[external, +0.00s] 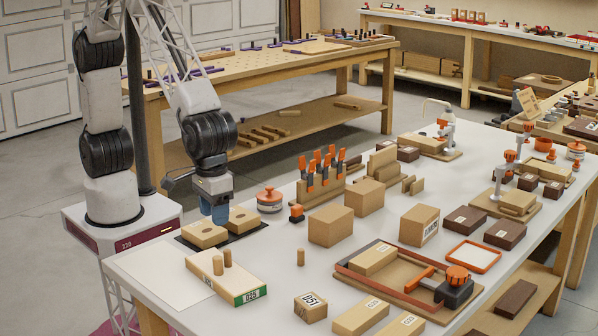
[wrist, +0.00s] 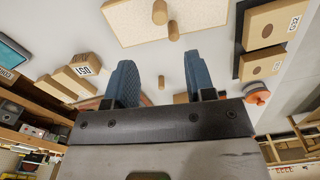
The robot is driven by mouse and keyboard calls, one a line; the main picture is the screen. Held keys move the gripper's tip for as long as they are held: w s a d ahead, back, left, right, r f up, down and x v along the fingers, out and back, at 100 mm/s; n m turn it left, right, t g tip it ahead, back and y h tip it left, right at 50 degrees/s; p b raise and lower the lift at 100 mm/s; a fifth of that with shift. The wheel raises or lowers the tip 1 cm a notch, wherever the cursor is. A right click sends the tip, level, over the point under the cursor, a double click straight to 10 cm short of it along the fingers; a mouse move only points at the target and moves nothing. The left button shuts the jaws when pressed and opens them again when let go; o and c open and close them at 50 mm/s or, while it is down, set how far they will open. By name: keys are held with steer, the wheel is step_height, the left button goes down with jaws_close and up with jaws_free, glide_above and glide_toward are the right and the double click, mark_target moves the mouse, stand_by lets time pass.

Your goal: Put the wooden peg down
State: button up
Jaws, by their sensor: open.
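My gripper (external: 218,212) is open and empty, pointing down above the table's left part, close to two light wooden blocks with holes. Its two blue fingers stand apart in the wrist view (wrist: 158,66). A short wooden peg (external: 301,257) stands upright alone on the white table, right of the gripper; a small peg (wrist: 161,82) shows between the fingers in the wrist view, apart from them.
The two holed blocks (external: 205,233) (external: 243,220) lie on a dark mat. An orange-lidded round container (external: 269,200) and a clamp rack (external: 318,185) stand behind. Boxes (external: 331,226) (external: 311,307) and a wooden tray (external: 395,300) fill the right. Bare table lies around the lone peg.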

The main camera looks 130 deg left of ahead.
steer(key=s+a+r+m, duration=0.3)
steer(key=s+r+m, duration=0.1)
steer(key=s+r, duration=0.55)
steer(key=s+a+r+m+t, duration=0.1)
steer(key=s+m, duration=0.5)
steer(key=s, duration=0.8)
steer(key=s+a+r+m+t, duration=0.1)
steer(key=s+a+r+m, duration=0.3)
steer(key=s, duration=1.1)
steer(key=shift+s+a+r+m+t, duration=0.2)
steer(key=shift+s+r+m+t, duration=0.1)
steer(key=shift+r+m, duration=0.65)
steer(key=shift+o, duration=0.4)
steer(key=shift+w, duration=0.1)
steer(key=o, duration=0.9)
steer(key=shift+c, duration=0.2)
